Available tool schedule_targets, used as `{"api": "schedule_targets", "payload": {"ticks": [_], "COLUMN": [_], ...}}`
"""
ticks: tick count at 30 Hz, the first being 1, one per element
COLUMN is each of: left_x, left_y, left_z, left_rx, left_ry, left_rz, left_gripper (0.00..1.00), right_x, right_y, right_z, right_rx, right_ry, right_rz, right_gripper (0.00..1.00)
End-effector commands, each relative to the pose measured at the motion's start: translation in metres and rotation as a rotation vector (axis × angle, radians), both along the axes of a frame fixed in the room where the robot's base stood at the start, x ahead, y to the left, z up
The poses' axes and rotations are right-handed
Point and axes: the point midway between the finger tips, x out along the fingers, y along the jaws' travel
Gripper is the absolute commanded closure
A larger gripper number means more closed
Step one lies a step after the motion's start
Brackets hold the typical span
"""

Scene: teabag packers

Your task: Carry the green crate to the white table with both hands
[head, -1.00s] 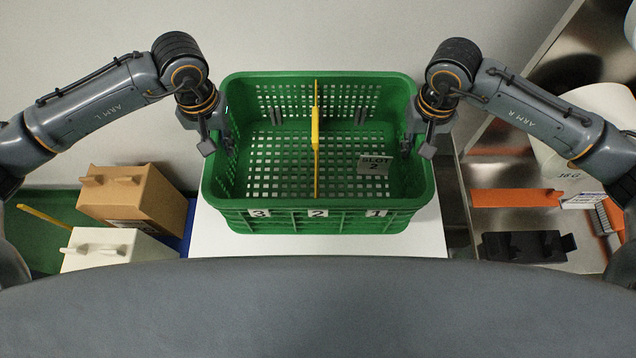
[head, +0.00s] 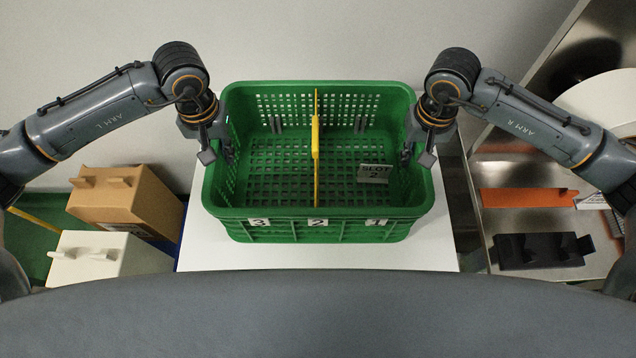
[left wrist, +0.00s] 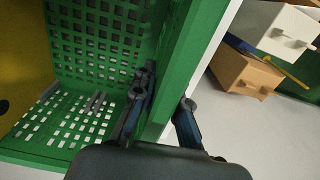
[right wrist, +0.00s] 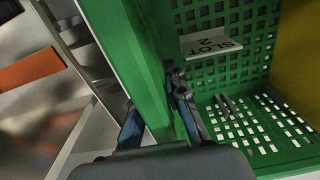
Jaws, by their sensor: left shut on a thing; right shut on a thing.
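The green crate (head: 345,213) is upright over the white table (head: 200,250), open side up, its bottom hidden from view, so I cannot tell whether it touches the table. A yellow divider (head: 317,150) crosses its middle, and a "SLOT 2" card (head: 375,173) is inside on the right. My left gripper (head: 218,152) is shut on the crate's left wall; in the left wrist view (left wrist: 166,103) one finger is inside and one outside. My right gripper (head: 416,152) is shut on the right wall, also straddling it in the right wrist view (right wrist: 150,98).
A brown box (head: 125,203) and a white box (head: 105,258) stand to the left. To the right, a metal surface holds an orange piece (head: 525,198), a black holder (head: 540,250) and a white round container (head: 605,100). The white table shows bare around the crate.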

Motion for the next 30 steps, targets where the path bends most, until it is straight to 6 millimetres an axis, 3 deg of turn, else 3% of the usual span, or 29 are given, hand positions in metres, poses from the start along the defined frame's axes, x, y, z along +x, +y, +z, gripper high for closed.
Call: {"api": "schedule_targets", "payload": {"ticks": [15,16,19,30], "left_x": [0.0006,0.0000,0.0000,0.0005], "left_y": [0.0004,0.0005,0.0005,0.0001], "left_z": [-0.0060,-0.0071,-0.0070,-0.0023], "left_rx": [0.001,0.001,0.001,0.000], "left_ry": [-0.002,0.000,0.000,-0.001], "left_rz": [0.001,0.001,0.001,0.000], "left_gripper": [1.00,0.82,0.64,0.64], "right_x": [0.0006,0.0001,0.0000,0.0000], "right_y": [-0.0004,-0.0005,-0.0005,-0.0001], "right_z": [-0.0059,-0.0070,-0.0070,-0.0069], "right_rx": [-0.001,-0.001,-0.001,0.000], "right_ry": [-0.002,0.000,0.000,0.000], "right_rz": [-0.001,-0.001,-0.001,0.000], "right_gripper": [1.00,0.82,0.64,0.64]}}
